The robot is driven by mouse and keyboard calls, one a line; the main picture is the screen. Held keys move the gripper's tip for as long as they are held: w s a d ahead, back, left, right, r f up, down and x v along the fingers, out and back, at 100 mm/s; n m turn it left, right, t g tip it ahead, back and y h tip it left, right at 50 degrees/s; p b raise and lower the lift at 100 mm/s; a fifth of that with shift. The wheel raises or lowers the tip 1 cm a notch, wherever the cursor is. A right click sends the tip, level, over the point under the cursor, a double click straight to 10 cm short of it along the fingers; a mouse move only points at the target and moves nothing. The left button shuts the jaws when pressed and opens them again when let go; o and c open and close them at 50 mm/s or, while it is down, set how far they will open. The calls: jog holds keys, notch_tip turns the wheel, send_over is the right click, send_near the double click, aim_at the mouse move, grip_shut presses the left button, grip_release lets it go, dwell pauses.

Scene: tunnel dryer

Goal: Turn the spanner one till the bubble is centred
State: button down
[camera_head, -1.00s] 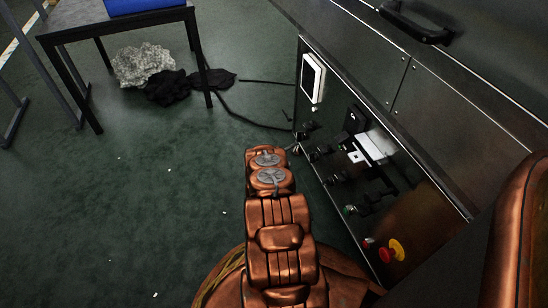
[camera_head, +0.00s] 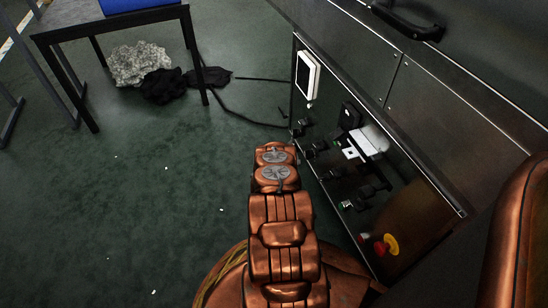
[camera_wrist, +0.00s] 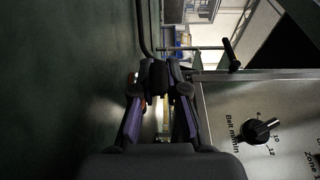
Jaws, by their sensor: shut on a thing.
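My gripper (camera_wrist: 158,86) shows in the wrist view with two dark, purple-sided fingers. They close on a small dark piece (camera_wrist: 157,74) at their tips; I cannot tell whether it is the spanner. A thin yellowish strip (camera_wrist: 165,112) shows between the fingers, too small to identify. No bubble or level can be made out in either view. In the head view my copper-coloured arm reaches toward the machine's control panel, and the gripper itself is hidden or too dark to make out.
The control panel (camera_head: 325,175) carries black knobs, a white display (camera_head: 307,75) and a red-yellow stop button (camera_head: 386,245). In the wrist view, a black knob (camera_wrist: 260,131) sits right of my gripper. A table (camera_head: 110,20) stands far left. Open floor (camera_head: 140,210) lies left of my arm.

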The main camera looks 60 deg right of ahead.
jog(key=c, duration=1.2)
grip_release()
jog(key=shift+a, duration=0.1)
jog(key=shift+v, duration=3.65)
